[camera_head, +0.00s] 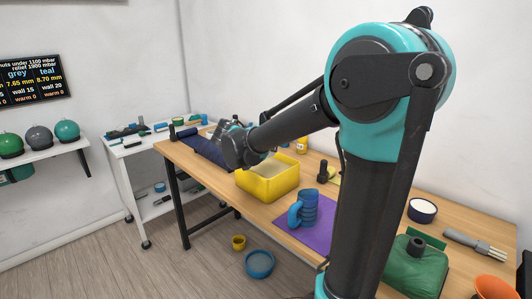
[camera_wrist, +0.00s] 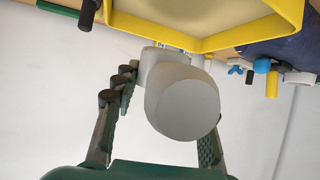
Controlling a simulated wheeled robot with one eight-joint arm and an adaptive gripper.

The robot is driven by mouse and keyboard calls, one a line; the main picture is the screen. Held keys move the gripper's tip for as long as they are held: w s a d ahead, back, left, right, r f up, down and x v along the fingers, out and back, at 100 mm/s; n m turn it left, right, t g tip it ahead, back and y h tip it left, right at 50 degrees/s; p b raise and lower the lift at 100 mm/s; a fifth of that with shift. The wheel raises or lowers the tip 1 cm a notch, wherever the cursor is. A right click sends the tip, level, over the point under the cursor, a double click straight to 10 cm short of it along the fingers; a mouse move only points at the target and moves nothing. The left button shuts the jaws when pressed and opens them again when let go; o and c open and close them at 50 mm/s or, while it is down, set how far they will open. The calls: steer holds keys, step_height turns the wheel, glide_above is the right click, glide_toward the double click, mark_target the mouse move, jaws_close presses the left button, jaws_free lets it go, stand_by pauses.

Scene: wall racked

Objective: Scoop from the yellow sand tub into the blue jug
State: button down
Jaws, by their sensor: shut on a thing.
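The yellow sand tub (camera_head: 268,190) stands on the wooden table, with tan sand showing inside. The blue jug (camera_head: 306,207) stands upright on a purple mat to the right of the tub, its handle to the left. My gripper (camera_head: 235,147) is at the tub's far left side, above the table and partly hidden by my arm. In the wrist view my gripper (camera_wrist: 160,98) is shut on a pale grey, round-ended thing (camera_wrist: 183,103), which looks like the scoop's handle. The scoop's bowl is not clear. The tub's yellow wall (camera_wrist: 225,38) shows above it there.
A dark blue cloth (camera_head: 203,150) lies left of the tub. A yellow bottle (camera_head: 302,145) and a black-topped item (camera_head: 322,171) stand behind the jug. A green bag (camera_head: 416,270) and a white-topped bowl (camera_head: 422,211) are at right. A blue bowl (camera_head: 260,264) is on the floor.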

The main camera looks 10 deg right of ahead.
steer(key=shift+t+h, duration=0.5)
steer(key=shift+t, duration=0.1)
steer(key=shift+r, duration=2.6)
steer(key=c, duration=1.5)
jaws_free()
steer(key=c, duration=0.5)
